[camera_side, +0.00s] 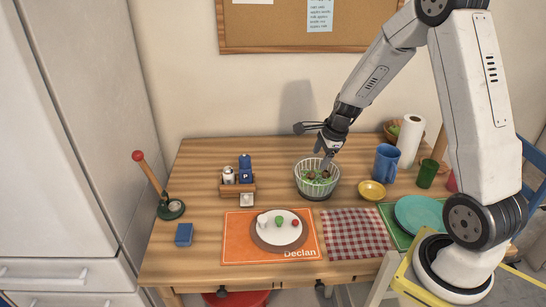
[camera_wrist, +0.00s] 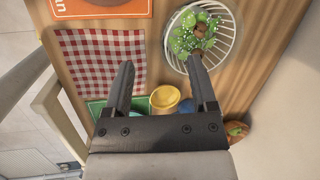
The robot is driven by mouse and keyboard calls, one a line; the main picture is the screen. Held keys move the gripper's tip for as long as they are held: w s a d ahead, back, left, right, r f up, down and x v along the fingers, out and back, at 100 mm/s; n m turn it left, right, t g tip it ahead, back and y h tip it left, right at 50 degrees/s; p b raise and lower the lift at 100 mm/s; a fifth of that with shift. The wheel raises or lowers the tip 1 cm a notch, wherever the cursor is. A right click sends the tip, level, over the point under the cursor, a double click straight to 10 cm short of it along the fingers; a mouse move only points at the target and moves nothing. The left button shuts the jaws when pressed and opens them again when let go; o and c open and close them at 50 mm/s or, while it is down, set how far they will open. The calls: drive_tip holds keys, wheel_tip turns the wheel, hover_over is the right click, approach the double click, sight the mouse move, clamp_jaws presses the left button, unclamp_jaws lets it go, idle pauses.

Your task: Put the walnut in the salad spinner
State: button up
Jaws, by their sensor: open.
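The salad spinner (camera_side: 318,195) is a white slatted basket on the wooden table, with green leaves inside. It also shows in the wrist view (camera_wrist: 234,50). A brown lump that looks like the walnut (camera_wrist: 201,29) lies on the leaves. More brown shows beside it, but I cannot tell whether that is a separate thing. Brown spots also show in the basket in the side view. My gripper (camera_wrist: 160,62) is open, with nothing between its fingers. In the side view my gripper (camera_side: 326,160) is over the spinner; its right finger overlaps the basket's edge in the wrist view.
A yellow bowl (camera_side: 371,191), blue mug (camera_side: 386,164), green cup (camera_side: 428,173) and paper roll (camera_side: 409,141) stand to the right. A plate (camera_side: 279,231) with small items sits on the orange mat (camera_side: 240,238). A checkered cloth (camera_side: 356,236) lies in front. A caddy (camera_side: 237,190) stands left.

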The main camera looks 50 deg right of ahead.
drive_tip(key=s+a+r+n, duration=0.2)
drive_tip(key=s+a+n, duration=0.3)
drive_tip(key=a+n, duration=0.4)
drive_tip(key=s+a+r+n+g, duration=0.1)
drive_tip(key=s+a+n, duration=0.5)
drive_tip(key=n, duration=0.9)
drive_tip(key=a+r, duration=0.1)
drive_tip(key=a, duration=0.2)
drive_tip(key=shift+s+n, duration=0.15)
drive_tip(key=shift+n, duration=0.25)
